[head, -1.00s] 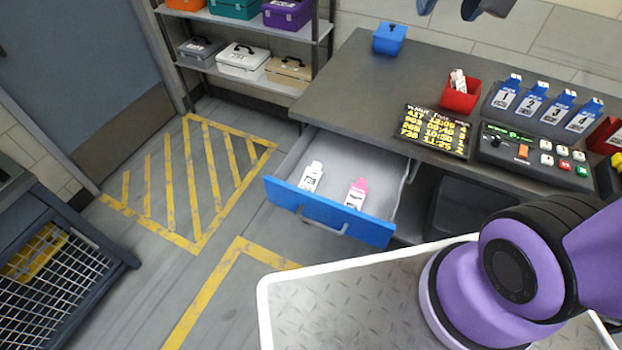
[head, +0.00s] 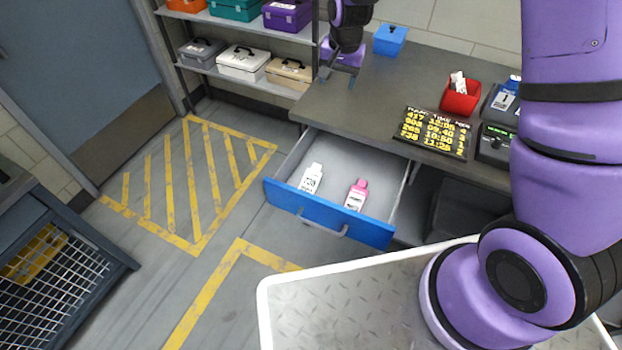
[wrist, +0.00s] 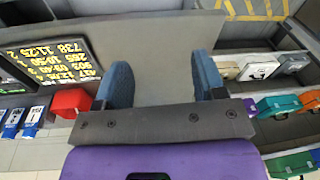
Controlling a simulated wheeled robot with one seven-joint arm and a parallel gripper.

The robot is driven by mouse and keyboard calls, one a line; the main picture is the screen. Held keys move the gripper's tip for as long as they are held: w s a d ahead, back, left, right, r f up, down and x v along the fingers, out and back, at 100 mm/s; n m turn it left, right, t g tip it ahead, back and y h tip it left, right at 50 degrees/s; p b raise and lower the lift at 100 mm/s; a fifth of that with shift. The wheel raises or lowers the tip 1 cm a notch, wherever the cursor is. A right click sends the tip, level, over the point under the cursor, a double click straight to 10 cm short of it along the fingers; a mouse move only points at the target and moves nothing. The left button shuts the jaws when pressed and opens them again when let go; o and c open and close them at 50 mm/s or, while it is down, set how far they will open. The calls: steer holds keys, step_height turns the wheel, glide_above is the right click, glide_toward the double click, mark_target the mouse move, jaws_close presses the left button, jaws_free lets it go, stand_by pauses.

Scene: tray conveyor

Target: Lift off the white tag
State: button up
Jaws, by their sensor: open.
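The white tag (head: 311,178) lies in the left part of the open blue-fronted drawer (head: 330,222). A pink-topped tag (head: 356,195) lies to its right in the same drawer, apart from it. My gripper (head: 338,77) is open and empty, above the far left end of the grey desk, up and to the right of the white tag in the head view. In the wrist view my gripper (wrist: 163,78) has its two blue fingers spread over the bare desk top. I cannot make out the white tag in the wrist view.
On the desk (head: 375,95) stand a blue box (head: 390,41), a red bin (head: 461,97) with white tags, and a departure board (head: 434,133). Shelves with toolboxes (head: 243,62) stand left of my gripper. Striped floor (head: 190,185) left of the drawer is clear.

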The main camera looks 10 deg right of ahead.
steer(key=m+g, duration=0.1)
glide_above(317, 168)
steer(key=w+d, duration=0.2)
step_height(317, 168, down, 14)
steer(key=f, duration=0.1)
steer(key=shift+m+g, duration=0.3)
steer(key=shift+m, duration=0.2)
steer(key=f, duration=0.4)
steer(key=a+f, duration=0.1)
steer(key=f, duration=0.8)
steer(key=shift+s+a+f, duration=0.25)
steer(key=shift+a+f, duration=0.15)
steer(key=shift+s+d+f, duration=0.1)
steer(key=shift+f, duration=3)
steer(key=shift+c, duration=0.5)
steer(key=c, duration=0.9)
